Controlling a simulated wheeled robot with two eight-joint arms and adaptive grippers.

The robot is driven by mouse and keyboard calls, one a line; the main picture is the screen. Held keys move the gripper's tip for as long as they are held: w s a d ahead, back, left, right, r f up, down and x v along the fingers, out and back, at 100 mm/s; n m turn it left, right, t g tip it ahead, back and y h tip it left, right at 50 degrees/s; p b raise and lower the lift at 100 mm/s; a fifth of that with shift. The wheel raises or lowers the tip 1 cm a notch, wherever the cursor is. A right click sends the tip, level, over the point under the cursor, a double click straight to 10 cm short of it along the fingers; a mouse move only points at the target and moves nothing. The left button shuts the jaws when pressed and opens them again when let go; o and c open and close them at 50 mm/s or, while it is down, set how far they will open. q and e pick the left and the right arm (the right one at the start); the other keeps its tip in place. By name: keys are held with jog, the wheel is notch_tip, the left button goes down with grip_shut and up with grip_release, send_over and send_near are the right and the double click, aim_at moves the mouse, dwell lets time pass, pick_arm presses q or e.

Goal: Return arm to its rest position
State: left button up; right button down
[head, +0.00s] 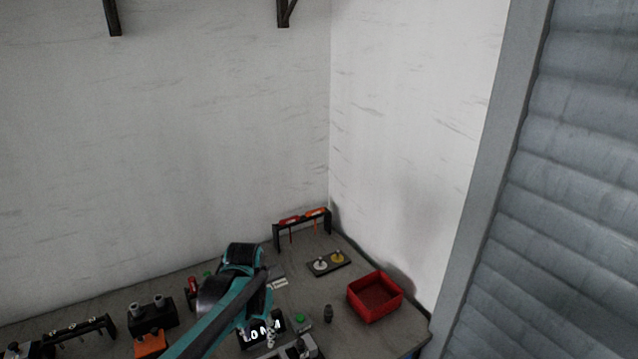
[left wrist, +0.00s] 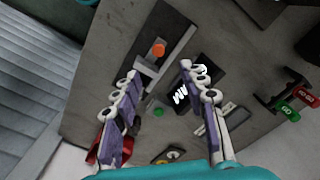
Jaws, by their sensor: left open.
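My left arm (head: 222,312) comes in from the bottom and reaches over the workbench in the head view. My left gripper (left wrist: 160,70) is open and empty in the left wrist view, its two fingers spread above the bench. Between and beyond the fingers are a grey fixture with an orange knob (left wrist: 158,50), a green button (left wrist: 158,112) and a dark display (left wrist: 183,97) with white characters. No finger visibly holds anything. My right gripper is out of both views.
A red bin (head: 375,297) stands at the bench's right side. A black plate (head: 328,263) with two round pieces lies behind it, near a tool rack (head: 302,228). Black and orange blocks (head: 152,316) stand at left. A grey shutter (head: 575,180) is at right.

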pick_arm(q)
jog(key=s+r+n+t+b, duration=0.1)
jog(key=s+t, duration=0.6)
jog(key=s, duration=0.8)
jog(key=shift+r+n, duration=0.5)
jog(key=shift+r, duration=0.4)
